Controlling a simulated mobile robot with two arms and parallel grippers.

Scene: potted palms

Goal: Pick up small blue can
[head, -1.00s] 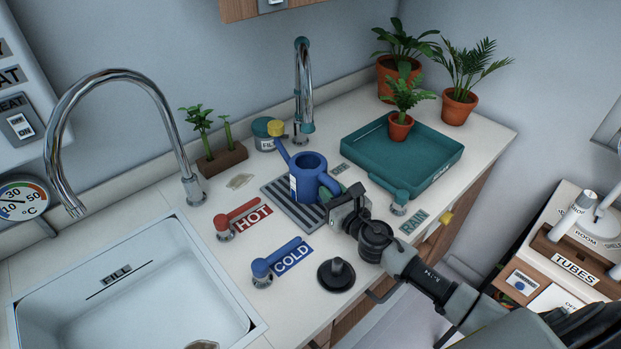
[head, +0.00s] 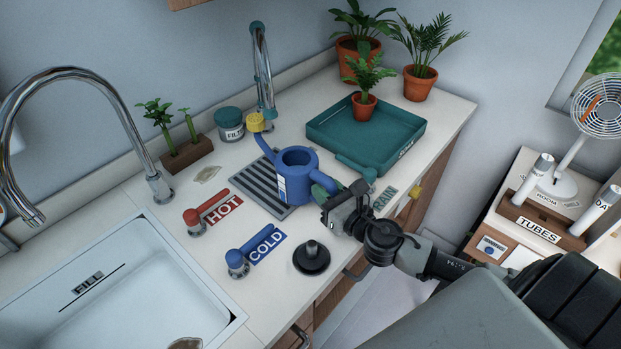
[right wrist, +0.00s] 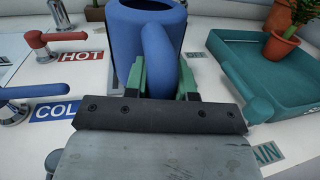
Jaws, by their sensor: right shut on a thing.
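The small blue can is a watering can (head: 292,178) with a yellow-tipped spout, upright at the grey slatted drain grille on the counter. My right gripper (head: 328,190) is shut on its handle from the right side. In the right wrist view the green fingers of the gripper (right wrist: 163,80) stand on either side of the blue handle, and the can (right wrist: 125,35) fills the space just beyond. I cannot tell whether the can's base touches the grille. My left gripper is not in view.
A teal tray (head: 320,132) with a small potted palm (head: 364,105) is behind the can. Red HOT (head: 205,217) and blue COLD (head: 250,252) levers and a black plug (head: 311,258) lie in front. A white sink (head: 130,290) is at left, a chrome tap (head: 262,75) behind.

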